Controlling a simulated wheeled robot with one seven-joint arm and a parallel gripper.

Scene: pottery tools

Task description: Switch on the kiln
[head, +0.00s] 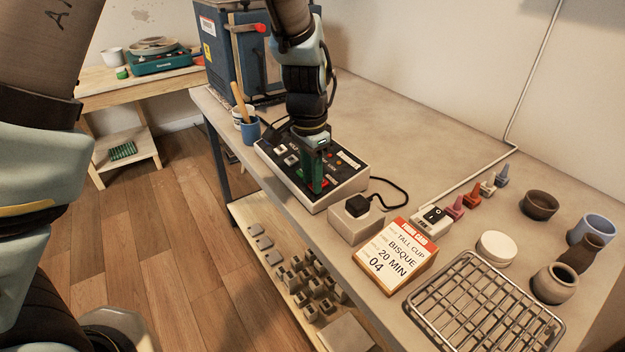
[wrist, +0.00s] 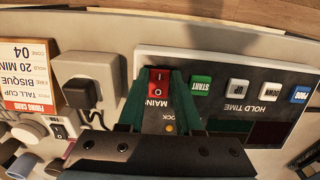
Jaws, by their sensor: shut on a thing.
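The blue kiln (head: 222,62) stands at the back left of the bench, with a red-tipped handle on its front. Its grey control box (head: 346,190) lies in front of it. The wrist view shows a red MAIN rocker marked I and O (wrist: 159,82), a green START button (wrist: 201,84), white UP and DOWN buttons and a blue PROG button (wrist: 299,95). My gripper (head: 316,188) points down at the box, its green fingers closed about the red rocker. I cannot tell which way the rocker is tipped. The fingers partly hide the panel.
A black plug (head: 357,205) sits in a grey socket box, beside a small black-switch box (head: 433,216). A firing card (head: 395,262) reads tall cup, bisque, 20 min, 04. A wire rack (head: 480,310) and several pots stand right. The bench's back middle is clear.

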